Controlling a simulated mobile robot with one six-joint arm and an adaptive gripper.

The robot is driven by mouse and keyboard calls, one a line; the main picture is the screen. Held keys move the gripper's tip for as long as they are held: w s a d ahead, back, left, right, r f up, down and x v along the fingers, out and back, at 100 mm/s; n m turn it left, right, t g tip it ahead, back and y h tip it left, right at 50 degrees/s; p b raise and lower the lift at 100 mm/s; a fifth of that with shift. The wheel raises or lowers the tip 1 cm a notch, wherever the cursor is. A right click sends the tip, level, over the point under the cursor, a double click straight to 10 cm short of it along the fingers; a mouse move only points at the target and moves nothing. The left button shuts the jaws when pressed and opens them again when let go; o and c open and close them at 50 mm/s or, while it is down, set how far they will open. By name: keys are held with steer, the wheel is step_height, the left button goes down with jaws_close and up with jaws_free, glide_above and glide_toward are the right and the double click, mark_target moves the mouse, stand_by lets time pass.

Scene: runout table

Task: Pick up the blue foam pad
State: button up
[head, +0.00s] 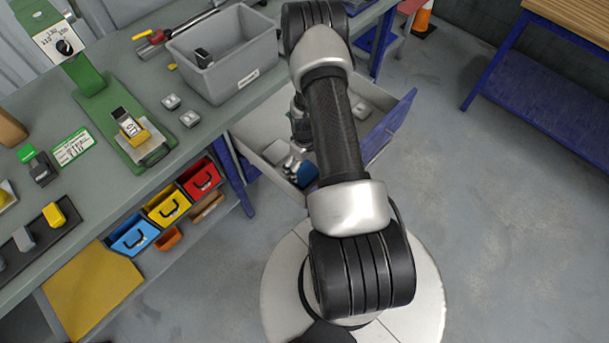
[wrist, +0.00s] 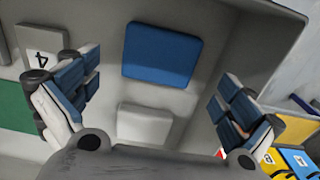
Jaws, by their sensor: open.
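The blue foam pad (wrist: 161,54) lies flat on the floor of a grey-walled container in the wrist view. It sits ahead of my gripper (wrist: 155,92), between the lines of the two fingers. The fingers are spread wide with nothing between them, and I see no contact with the pad. In the head view my arm hides most of my gripper. A blue patch (head: 308,175) shows beside the arm at the open drawer (head: 262,143); I cannot tell whether it is the pad or part of my gripper.
A pale grey block (wrist: 145,122) lies near the pad, close below it in the picture. Container walls rise around them. In the head view, a grey bin (head: 222,75) stands on the bench (head: 215,135). Red, yellow and blue bins (head: 168,205) sit under the bench edge.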

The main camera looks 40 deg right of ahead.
mark_target(305, 173)
step_height(305, 173, down, 5)
steer(key=shift+f+b, duration=0.15)
steer(key=shift+b, duration=0.65)
steer(key=c, duration=0.6)
